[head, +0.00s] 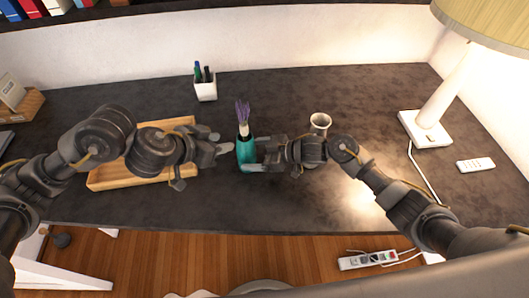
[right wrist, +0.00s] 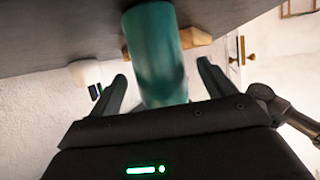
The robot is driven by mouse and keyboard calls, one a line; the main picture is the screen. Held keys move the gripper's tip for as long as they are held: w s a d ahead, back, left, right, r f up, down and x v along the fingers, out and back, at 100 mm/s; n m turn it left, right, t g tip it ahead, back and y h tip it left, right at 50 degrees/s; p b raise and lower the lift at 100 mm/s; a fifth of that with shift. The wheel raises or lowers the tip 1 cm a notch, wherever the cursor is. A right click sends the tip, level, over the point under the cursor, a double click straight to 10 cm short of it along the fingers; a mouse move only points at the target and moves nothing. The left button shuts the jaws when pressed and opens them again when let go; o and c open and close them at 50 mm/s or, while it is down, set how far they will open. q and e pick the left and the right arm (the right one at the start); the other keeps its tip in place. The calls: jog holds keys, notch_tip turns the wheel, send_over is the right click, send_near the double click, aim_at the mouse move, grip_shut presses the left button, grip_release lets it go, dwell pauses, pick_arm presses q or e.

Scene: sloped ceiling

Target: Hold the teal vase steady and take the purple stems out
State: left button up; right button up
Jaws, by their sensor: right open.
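The teal vase (head: 246,153) stands upright on the dark desk (head: 330,195). The purple stems (head: 242,112), pale at the base, stick up out of its mouth. My right gripper (head: 257,154) is open at the vase's right side. In the right wrist view the vase (right wrist: 155,60) lies between the spread fingers of my right gripper (right wrist: 162,72); whether they touch it I cannot tell. My left gripper (head: 225,143) is just left of the vase, apart from the stems, with nothing visible in it. Its finger gap is unclear.
A wooden tray (head: 105,181) lies under my left arm. A white pen cup (head: 206,89) stands behind the vase. A small white cup (head: 320,123) is behind my right gripper. A lamp (head: 426,127) and remote (head: 476,165) are at right. The desk in front is clear.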

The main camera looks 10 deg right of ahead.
jog(key=shift+x, duration=1.45)
jog(key=c, duration=1.2)
pick_arm(q)
jog(key=shift+o, duration=0.3)
